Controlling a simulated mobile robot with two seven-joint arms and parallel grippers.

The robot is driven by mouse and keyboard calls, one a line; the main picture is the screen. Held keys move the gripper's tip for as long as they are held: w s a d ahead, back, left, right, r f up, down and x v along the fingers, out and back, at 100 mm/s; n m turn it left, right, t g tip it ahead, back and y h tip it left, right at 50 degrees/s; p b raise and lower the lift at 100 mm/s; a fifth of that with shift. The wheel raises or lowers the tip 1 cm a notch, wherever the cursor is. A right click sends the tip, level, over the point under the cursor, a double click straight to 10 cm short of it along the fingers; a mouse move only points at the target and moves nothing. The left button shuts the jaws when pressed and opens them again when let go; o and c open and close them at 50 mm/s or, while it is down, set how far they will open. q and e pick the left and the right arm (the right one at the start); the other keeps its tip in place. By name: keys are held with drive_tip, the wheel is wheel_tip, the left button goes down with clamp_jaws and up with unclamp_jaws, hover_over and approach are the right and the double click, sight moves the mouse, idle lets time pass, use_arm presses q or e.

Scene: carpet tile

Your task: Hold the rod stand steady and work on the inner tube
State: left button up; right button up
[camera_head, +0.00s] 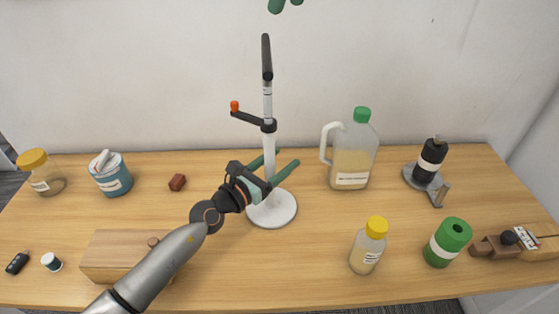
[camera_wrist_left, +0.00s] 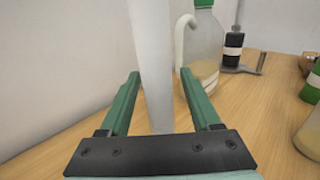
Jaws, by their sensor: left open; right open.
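The rod stand has a white round base (camera_head: 283,210) and an upright white outer tube (camera_head: 269,143), also in the left wrist view (camera_wrist_left: 152,70). A black collar with a side lever and orange knob (camera_head: 235,106) sits on the tube. Above it rises the thinner inner tube (camera_head: 267,101), topped by a black bar (camera_head: 266,57). My left gripper (camera_head: 278,161) is open, its green fingers on either side of the outer tube above the base. In the left wrist view the tube stands between the fingers, nearer the left one. My right gripper (camera_head: 286,5) is open at the top edge, mostly out of view, above the stand.
A jug (camera_head: 352,158) stands right of the stand. A wooden block (camera_head: 112,258) lies under my left arm. A blue tin (camera_head: 111,177) and jar (camera_head: 42,174) are left.

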use_arm(q)
drive_tip(key=shift+c, duration=0.2)
clamp_jaws()
idle(1.5)
